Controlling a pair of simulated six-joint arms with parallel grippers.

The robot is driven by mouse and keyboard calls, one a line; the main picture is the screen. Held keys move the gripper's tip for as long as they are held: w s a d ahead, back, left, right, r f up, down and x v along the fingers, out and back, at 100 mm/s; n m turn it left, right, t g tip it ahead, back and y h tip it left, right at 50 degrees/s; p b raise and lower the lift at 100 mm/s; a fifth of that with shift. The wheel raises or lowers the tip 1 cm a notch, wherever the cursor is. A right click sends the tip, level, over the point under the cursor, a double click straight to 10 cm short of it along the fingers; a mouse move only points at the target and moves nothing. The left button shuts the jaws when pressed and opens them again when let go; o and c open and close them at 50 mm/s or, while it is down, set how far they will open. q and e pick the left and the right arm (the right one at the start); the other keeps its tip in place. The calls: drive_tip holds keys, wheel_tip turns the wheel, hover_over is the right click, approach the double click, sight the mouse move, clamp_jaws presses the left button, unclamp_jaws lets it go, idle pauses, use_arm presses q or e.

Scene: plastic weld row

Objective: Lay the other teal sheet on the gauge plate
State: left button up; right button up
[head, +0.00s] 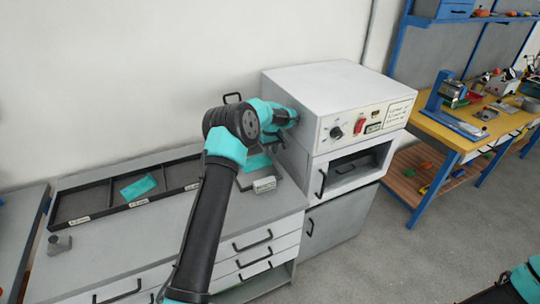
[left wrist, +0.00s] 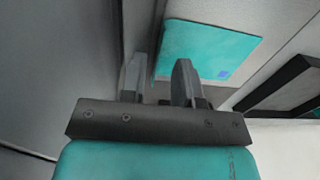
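One teal sheet (head: 138,187) lies in the middle compartment of a dark shallow tray. Another teal sheet (head: 257,163) lies at the bench's right end, beside the white machine, partly hidden by my arm; in the left wrist view this sheet (left wrist: 210,48) lies flat, with a small blue mark at one corner. I cannot clearly make out the gauge plate under or around it. My left gripper (left wrist: 160,78) has its two fingers apart with nothing seen between them, near the sheet's edge. In the head view its fingertips are not clear. My right gripper is out of view.
The dark tray (head: 108,210) sits along the bench's back. The white machine (head: 345,100) stands close by my left gripper. A small pale block (head: 265,185) sits near the bench's front right. A small grey object (head: 60,243) is at front left. The bench middle is clear.

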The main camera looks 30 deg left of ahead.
use_arm(q)
drive_tip(key=shift+r, duration=0.65)
